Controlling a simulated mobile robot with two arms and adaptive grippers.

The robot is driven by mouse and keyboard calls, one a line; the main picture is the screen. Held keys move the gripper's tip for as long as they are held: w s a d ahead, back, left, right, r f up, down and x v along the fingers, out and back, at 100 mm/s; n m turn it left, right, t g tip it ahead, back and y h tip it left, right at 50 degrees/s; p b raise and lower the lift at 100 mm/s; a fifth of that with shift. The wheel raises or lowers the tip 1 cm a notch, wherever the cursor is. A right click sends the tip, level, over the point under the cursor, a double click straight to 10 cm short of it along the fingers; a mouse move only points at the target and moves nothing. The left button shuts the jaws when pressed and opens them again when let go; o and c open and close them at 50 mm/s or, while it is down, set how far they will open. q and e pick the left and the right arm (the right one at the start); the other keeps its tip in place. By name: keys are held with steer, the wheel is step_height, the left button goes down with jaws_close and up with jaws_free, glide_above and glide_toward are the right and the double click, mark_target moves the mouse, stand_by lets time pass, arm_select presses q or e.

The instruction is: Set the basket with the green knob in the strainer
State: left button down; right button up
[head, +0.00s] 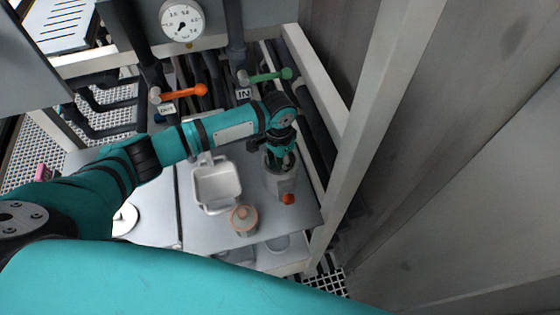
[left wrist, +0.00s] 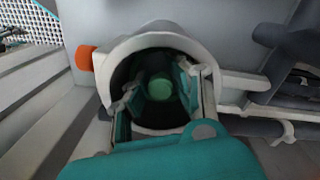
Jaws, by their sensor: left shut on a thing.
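The strainer (head: 284,184) is a pale upright vessel at the right of the bench, with an orange-red knob (head: 288,198) low on its side. My left gripper (head: 281,158) points down into its open mouth. In the left wrist view, the strainer's pale rim (left wrist: 200,52) surrounds the fingers, and the green knob (left wrist: 160,88) shows between them in the dark interior. The gripper is shut on the basket by this knob. The basket's body is hidden inside, and I cannot tell whether it is fully seated. My right gripper is not in view.
A small round container with an orange-brown top (head: 243,218) stands left of the strainer, near the bench's front edge. A white bin (head: 216,184) stands behind it. Orange (head: 180,92) and green (head: 268,75) valve handles sit at the back. A grey wall closes the right side.

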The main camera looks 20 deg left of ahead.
arm_select(q)
steer(key=shift+f+p, duration=0.2)
steer(key=shift+p, duration=0.1)
stand_by(0.4)
steer(key=c, duration=1.1)
jaws_free()
steer(key=shift+o, duration=0.2)
step_height(320, 180, up, 12)
steer(key=shift+d, duration=0.1)
